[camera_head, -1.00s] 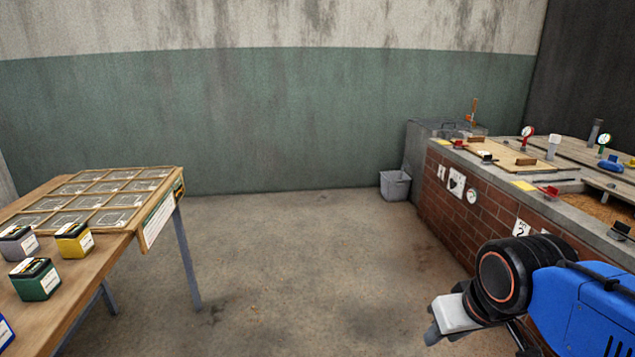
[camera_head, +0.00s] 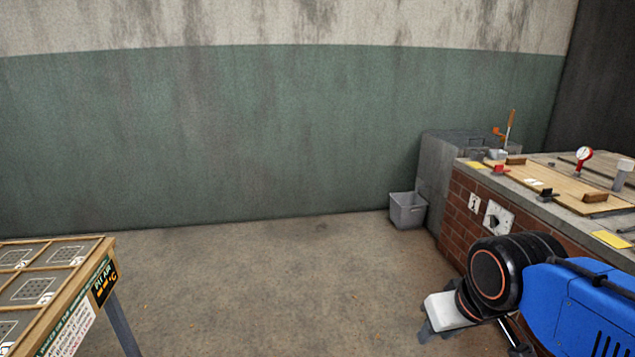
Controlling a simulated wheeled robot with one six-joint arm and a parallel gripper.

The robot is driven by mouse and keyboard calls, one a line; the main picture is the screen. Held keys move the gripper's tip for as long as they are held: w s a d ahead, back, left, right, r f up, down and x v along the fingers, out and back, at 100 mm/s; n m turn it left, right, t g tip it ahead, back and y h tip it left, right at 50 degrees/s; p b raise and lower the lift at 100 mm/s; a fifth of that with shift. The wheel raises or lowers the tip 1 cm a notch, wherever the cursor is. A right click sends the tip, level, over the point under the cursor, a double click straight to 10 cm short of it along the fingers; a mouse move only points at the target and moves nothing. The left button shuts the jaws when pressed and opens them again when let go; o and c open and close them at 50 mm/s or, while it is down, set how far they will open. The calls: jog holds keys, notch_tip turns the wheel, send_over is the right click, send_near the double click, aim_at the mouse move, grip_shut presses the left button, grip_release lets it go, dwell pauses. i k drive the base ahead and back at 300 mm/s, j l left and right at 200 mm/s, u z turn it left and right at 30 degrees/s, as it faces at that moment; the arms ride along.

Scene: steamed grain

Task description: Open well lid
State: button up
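On the right, a brick counter with a grey stone top (camera_head: 520,190) carries wooden boards that look like well lids. The nearest full one is a pale wooden lid (camera_head: 560,188) with dark brown blocks on it, lying flat and closed. A second board lies behind it, partly cut off by the right edge. My gripper (camera_head: 430,330) hangs low in front of the brick wall, apart from the counter and lids. Its fingers point down and are small and dark, so I cannot tell whether they are open. I see nothing held in it.
A table with a gridded tray (camera_head: 103,262) stands at the left edge. A grey bin (camera_head: 408,210) sits on the floor by a grey cabinet (camera_head: 445,165) at the back. A dial gauge (camera_head: 584,155) stands on the counter. The floor (camera_head: 250,290) between is clear.

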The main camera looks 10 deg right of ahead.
aim_at(460, 139)
jog(key=i+z, duration=0.25)
jog(key=i, duration=0.6)
jog(key=i+j+z, duration=0.25)
jog(key=i, duration=0.6)
jog(key=i+z, duration=0.35)
jog(key=i, duration=1.45)
